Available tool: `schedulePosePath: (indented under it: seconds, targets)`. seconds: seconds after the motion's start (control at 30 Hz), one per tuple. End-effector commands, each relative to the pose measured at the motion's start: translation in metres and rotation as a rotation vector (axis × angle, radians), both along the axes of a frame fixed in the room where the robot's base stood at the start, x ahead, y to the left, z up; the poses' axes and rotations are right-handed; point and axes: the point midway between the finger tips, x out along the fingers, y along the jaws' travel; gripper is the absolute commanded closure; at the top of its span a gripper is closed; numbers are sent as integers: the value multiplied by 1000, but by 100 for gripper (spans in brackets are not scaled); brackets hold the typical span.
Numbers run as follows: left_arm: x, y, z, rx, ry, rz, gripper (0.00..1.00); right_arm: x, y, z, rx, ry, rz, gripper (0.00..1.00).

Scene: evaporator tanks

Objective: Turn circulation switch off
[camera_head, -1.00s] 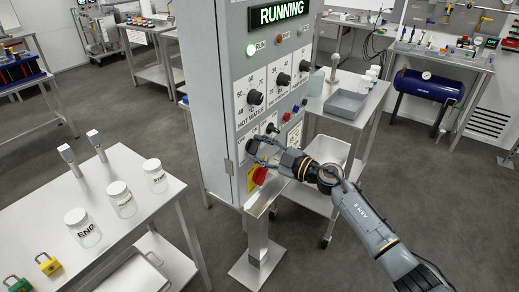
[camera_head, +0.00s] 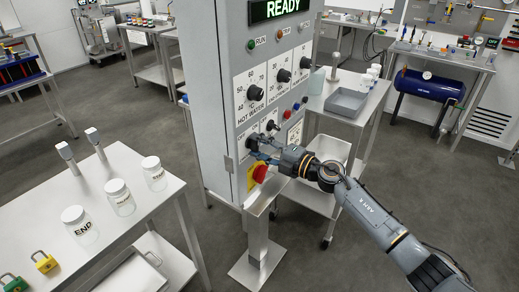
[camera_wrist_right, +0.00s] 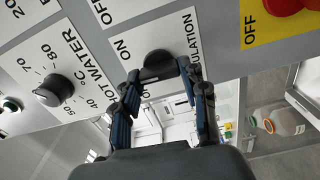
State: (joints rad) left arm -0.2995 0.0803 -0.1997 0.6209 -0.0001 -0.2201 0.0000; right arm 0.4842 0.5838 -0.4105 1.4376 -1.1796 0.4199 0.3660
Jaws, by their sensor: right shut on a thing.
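The circulation switch, a black knob (camera_wrist_right: 158,60) on a white plate marked ON, OFF and CIRCULATION, shows in the right wrist view. My right gripper (camera_wrist_right: 163,88) has its fingers on both sides of the knob and is shut on it. In the head view the right gripper (camera_head: 258,150) is at the lower front of the grey control cabinet (camera_head: 208,95) and largely hides the switch. The knob's exact pointing direction is hard to tell. The cabinet display (camera_head: 281,9) reads READY, and the green RUN lamp (camera_head: 252,45) looks dim. My left gripper is not in view.
A red rotary switch (camera_head: 260,172) on a yellow plate sits just below the gripper. The hot water dial (camera_head: 255,93) and another black knob (camera_head: 271,125) are above.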

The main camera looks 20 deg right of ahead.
Motion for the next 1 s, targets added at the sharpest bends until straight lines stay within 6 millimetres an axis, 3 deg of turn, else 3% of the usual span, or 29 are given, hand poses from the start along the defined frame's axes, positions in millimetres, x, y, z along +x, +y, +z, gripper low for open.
schedulePosePath:
  seconds: [0.6, 1.0]
  targets:
    - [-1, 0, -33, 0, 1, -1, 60, 0, 0, -6, -452, -349, 2, 88]
    - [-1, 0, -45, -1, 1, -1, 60, 0, 0, -6, -625, -483, 3, 88]
